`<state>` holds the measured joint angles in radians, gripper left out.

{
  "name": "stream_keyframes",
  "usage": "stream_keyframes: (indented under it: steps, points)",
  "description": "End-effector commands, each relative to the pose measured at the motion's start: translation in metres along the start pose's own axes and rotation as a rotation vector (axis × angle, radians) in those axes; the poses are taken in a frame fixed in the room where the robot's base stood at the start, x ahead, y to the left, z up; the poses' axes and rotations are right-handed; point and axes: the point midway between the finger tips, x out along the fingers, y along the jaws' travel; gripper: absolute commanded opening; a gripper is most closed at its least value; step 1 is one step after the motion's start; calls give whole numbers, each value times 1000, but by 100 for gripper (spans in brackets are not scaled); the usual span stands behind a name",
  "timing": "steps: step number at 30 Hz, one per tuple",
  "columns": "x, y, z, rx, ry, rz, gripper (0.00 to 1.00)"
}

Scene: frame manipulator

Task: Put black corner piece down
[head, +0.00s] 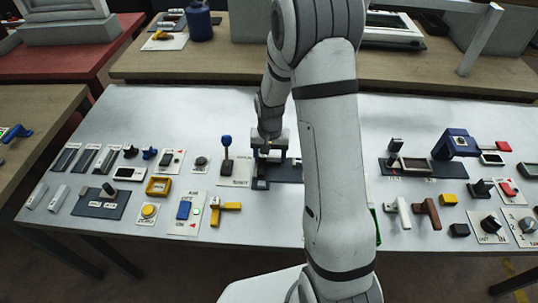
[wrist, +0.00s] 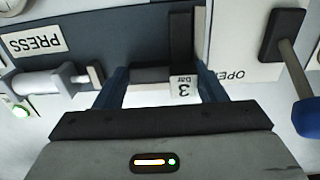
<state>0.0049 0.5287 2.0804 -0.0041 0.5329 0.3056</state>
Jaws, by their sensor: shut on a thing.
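My gripper (wrist: 162,88) points down over the dark press fixture, with its two blue fingers on either side of a black piece. It is shut on this black corner piece (wrist: 150,75), which shows as a dark bar between the fingers. In the head view my gripper (head: 268,150) is over the left part of the dark press plate (head: 288,172). My arm hides part of this spot, and I cannot tell whether the piece touches the plate.
A cylinder (wrist: 45,83) with a rod lies left of my gripper in the wrist view. A blue-knobbed lever (head: 227,155) stands close by on the left. Several switches and blocks crowd the table on both sides. Bare table shows in front of the press plate (head: 270,222).

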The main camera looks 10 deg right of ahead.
Motion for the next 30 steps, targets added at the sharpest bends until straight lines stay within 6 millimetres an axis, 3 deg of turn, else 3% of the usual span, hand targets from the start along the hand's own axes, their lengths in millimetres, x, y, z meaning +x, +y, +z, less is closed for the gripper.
stream_keyframes:
  steps: [7, 8, 16, 26, 30]
  points:
    - [4, 0, 0, 1, 0, 0, 41]
    - [4, 1, 0, 1, 0, 0, 65]
    - [2, 1, 0, 2, 0, 0, 86]
    - [-4, 1, -1, 3, 1, 0, 86]
    - [-26, 1, -2, 3, 5, -2, 86]
